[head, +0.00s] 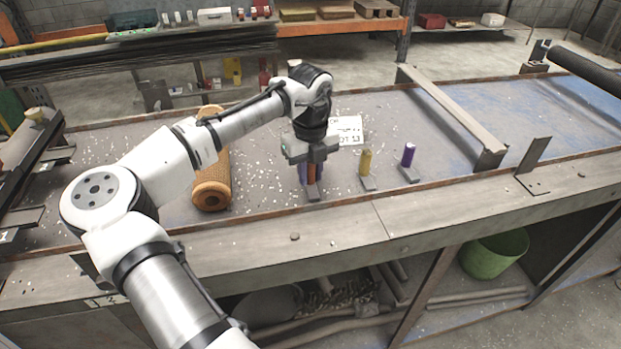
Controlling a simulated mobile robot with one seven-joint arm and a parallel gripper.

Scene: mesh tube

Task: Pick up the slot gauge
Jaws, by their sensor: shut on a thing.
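My gripper (311,163) points down over the workbench and is shut on a small upright piece with an orange-brown handle (312,174) and a flat grey foot (312,192). I take this piece to be the slot gauge. The fingers cover part of its handle. Purple patches show beside and behind the fingers, and I cannot tell what they belong to. The foot is at or just above the bench top; I cannot tell if it touches. To the right stand two similar pieces, one with a yellow handle (365,163) and one with a purple handle (408,155).
An orange mesh tube (212,183) lies left of the gripper, partly behind my arm. A white marked card (349,130) lies behind the gripper. A metal bar (452,112) crosses the bench at right. Small light chips litter the bench. A green bucket (495,254) stands below.

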